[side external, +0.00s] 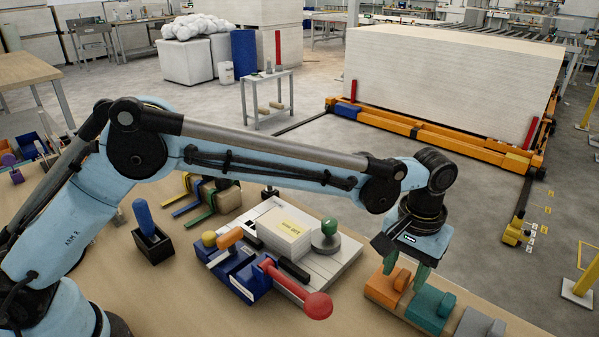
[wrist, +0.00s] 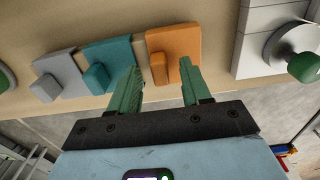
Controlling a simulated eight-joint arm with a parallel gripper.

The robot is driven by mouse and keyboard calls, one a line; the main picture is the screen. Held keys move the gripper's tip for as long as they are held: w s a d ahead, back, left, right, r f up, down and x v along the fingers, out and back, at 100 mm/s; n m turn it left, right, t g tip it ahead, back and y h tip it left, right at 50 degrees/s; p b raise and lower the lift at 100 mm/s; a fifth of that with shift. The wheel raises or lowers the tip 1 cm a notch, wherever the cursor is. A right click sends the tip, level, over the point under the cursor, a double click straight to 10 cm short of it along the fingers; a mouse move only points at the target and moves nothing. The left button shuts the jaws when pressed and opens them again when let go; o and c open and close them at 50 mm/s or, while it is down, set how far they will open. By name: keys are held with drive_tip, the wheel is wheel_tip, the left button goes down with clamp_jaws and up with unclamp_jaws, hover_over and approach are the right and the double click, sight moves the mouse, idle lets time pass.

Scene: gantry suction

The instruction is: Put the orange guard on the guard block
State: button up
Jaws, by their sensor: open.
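The orange guard (side external: 381,288) is a flat plate with a raised grip, lying at the bench's front right edge. It also shows in the wrist view (wrist: 165,40), beyond my fingertips. My gripper (side external: 406,270) is open and empty just above the orange and teal guards. In the wrist view my gripper (wrist: 160,68) has its right green finger beside the orange grip and its left finger over the teal guard's edge. A blue block (side external: 240,275) with an orange handle and a red-knobbed lever stands left of the gripper; I cannot tell whether it is the guard block.
A teal guard (side external: 428,305) and a grey guard (side external: 478,324) lie right of the orange one. A pale fixture plate (side external: 335,265) bears a white stacked block (side external: 285,238) and a green-knobbed disc (side external: 326,238). A blue-handled tool (side external: 145,220) stands left.

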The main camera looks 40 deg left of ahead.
sight(402, 273)
drive_tip(key=shift+r, duration=0.15)
wheel_tip(402, 273, up, 12)
idle(0.5)
drive_tip(key=s+a+r+t+h, duration=0.1)
drive_tip(key=s+a+r+t, duration=0.1)
drive_tip(key=a, duration=0.7)
drive_tip(key=s+a+r+t, duration=0.1)
drive_tip(key=s+a+r, duration=0.1)
drive_tip(key=a, duration=0.6)
drive_tip(key=s+a+f+t, duration=0.1)
drive_tip(key=s+a+f, duration=0.1)
drive_tip(key=s+a, duration=0.1)
drive_tip(key=s+a+f+t, duration=0.1)
drive_tip(key=s+a+f, duration=0.2)
drive_tip(key=s+a, duration=0.1)
drive_tip(key=s+a+f+t+y, duration=0.1)
drive_tip(key=s+a+f+t, duration=0.1)
drive_tip(key=s+a+f, duration=0.1)
drive_tip(key=shift+s+a, duration=0.55)
drive_tip(key=shift+a, duration=0.35)
